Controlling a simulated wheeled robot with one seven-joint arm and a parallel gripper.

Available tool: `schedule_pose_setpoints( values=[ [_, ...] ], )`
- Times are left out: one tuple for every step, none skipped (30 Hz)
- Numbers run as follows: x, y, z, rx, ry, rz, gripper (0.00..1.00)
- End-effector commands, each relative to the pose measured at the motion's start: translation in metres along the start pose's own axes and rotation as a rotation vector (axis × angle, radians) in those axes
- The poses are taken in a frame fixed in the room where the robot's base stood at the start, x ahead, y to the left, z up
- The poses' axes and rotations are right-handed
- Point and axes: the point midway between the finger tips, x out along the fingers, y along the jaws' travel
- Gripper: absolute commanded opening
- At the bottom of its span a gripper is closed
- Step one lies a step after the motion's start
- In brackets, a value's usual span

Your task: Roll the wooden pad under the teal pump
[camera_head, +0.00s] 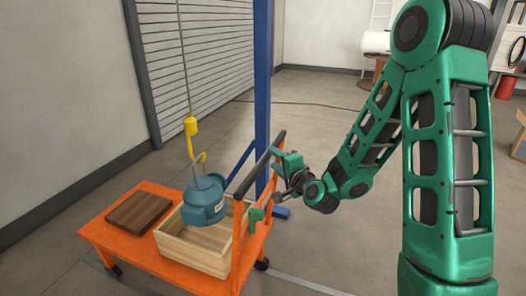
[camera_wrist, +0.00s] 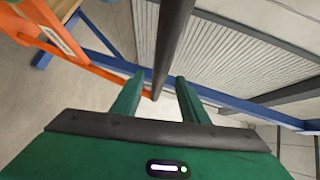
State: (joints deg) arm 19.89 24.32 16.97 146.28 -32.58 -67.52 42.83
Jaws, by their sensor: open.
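The wooden pad (camera_head: 139,207), a dark brown slab, lies on the left part of an orange cart (camera_head: 95,231). The teal pump (camera_head: 203,203) hangs on a yellow hook (camera_head: 191,127), to the right of the pad. It overlaps the back of a pale wooden crate (camera_head: 200,256); I cannot tell whether it touches the crate. My gripper (camera_head: 275,161) is at the cart's dark handle bar (camera_head: 244,184). In the wrist view, the bar (camera_wrist: 173,45) runs between the open green fingers of my gripper (camera_wrist: 157,92), with gaps at both sides.
A blue post (camera_head: 262,80) stands just behind the cart, with a blue foot near its right end. A shuttered wall (camera_head: 205,50) is at the back left. A cardboard box (camera_head: 519,140) sits at the far right. The floor between is mostly clear.

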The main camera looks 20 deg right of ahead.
Motion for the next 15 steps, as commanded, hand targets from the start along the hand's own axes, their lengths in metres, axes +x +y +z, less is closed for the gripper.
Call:
schedule_pose_setpoints(
  values=[
    [0.005,0.0,0.0,-0.002,-0.001,-0.002,0.4],
    [0.008,0.0,0.0,-0.003,-0.001,-0.002,0.4],
    [0.013,0.0,-0.001,-0.004,0.0,-0.002,0.4],
    [0.016,-0.001,-0.001,-0.003,0.0,-0.002,0.4],
    [0.02,-0.001,-0.002,-0.003,0.001,-0.002,0.4],
    [0.028,0.0,-0.002,-0.002,0.001,-0.001,0.4],
    [0.034,0.001,-0.002,-0.003,0.001,0.0,0.4],
    [0.039,0.001,-0.003,-0.003,0.001,-0.001,0.4],
    [0.046,0.001,-0.003,-0.003,0.002,-0.001,0.4],
    [0.052,0.0,-0.004,-0.002,0.003,-0.002,0.4],
    [0.057,0.001,-0.004,-0.003,0.003,-0.001,0.4],
    [0.064,0.001,-0.004,-0.002,0.003,0.0,0.4],
    [0.068,0.001,-0.005,-0.002,0.004,0.0,0.4],
    [0.072,0.001,-0.005,-0.001,0.004,0.0,0.4],
    [0.078,0.001,-0.005,-0.002,0.005,-0.001,0.4]
  ],
)
